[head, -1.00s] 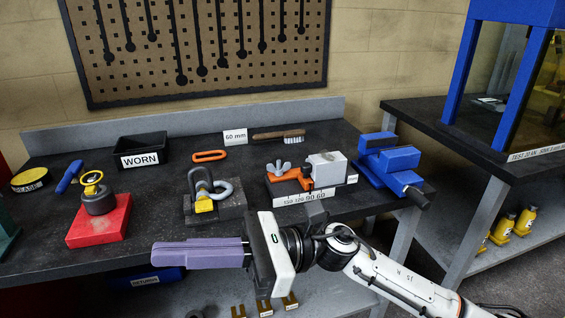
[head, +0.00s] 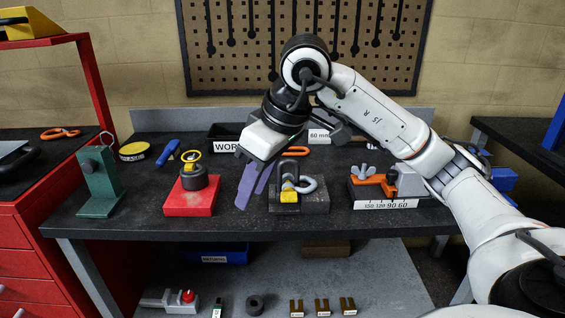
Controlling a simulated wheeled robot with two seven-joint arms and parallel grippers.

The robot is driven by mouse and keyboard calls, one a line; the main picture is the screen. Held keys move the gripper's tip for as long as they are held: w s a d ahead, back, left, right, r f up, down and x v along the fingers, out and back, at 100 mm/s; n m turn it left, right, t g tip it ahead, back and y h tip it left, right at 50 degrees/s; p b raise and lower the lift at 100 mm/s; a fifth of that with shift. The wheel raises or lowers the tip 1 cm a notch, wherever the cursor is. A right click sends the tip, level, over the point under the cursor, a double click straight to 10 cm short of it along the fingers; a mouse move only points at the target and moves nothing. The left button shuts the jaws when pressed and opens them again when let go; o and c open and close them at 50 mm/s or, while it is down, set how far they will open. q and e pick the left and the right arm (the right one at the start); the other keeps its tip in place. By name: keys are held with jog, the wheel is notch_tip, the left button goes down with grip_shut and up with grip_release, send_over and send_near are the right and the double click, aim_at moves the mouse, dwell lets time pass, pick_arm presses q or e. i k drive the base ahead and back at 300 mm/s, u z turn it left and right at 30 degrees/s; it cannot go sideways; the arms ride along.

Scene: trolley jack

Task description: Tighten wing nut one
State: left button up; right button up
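A grey wing nut (head: 363,172) sits on an orange clamp piece (head: 374,181) in a fixture with a scale strip marked 150-120-90-60 (head: 388,204), at the right of the bench. My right gripper (head: 250,197) has purple fingers pointing down. It is over the middle of the bench, left of the wing nut and well apart from it. Its two fingers show a gap with nothing held between them. It is between the red block (head: 190,207) and the grey block with shackles (head: 312,204). My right forearm hides part of the fixture's right side. My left gripper is not in view.
A yellow-ringed black weight (head: 193,178) stands on the red block. A green stand (head: 99,188), a blue-handled tool (head: 167,153) and a WORN bin (head: 227,147) are on the bench. An orange ring (head: 295,150) lies behind. The front edge is mostly clear.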

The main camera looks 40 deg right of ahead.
aim_at(355, 171)
jog(key=u, duration=2.5)
jog(key=k, duration=2.05)
jog(key=z, duration=1.7)
